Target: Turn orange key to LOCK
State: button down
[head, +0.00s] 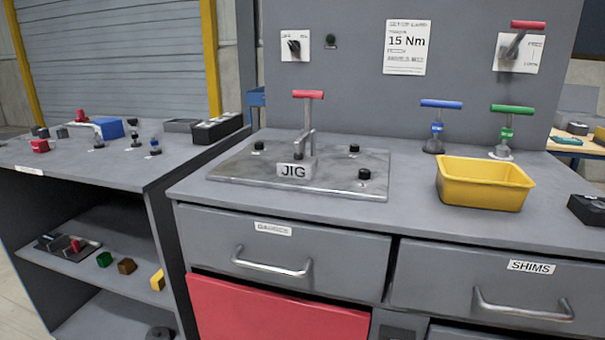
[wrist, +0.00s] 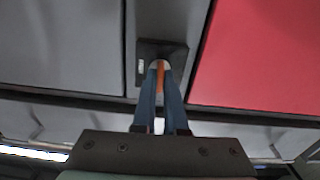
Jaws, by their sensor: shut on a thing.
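My gripper (wrist: 160,72) shows only in the wrist view, its two blue-grey fingers close together at a dark lock plate (wrist: 178,50). They are shut on the orange key (wrist: 161,78), a thin orange strip of which shows between them. The plate sits on a narrow grey panel, and a small white label (wrist: 140,67) is at its left side. Its lettering is too small to read, so I cannot tell the key's angle against LOCK. In the head view the top of a dark plate (head: 397,332) shows at the bottom edge; neither key nor gripper shows there.
A red panel (wrist: 255,55) lies right of the lock in the wrist view; it also shows in the head view (head: 275,308). Drawer handles (head: 272,265) stick out above. The bench holds a jig plate (head: 235,170) and a yellow bin (head: 485,187).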

jog(key=shift+f+n, duration=0.1)
jog(key=shift+n, duration=0.4)
jog(key=c, duration=0.9)
grip_release()
jog(key=b+v, duration=0.7)
jog(key=shift+b, duration=0.3)
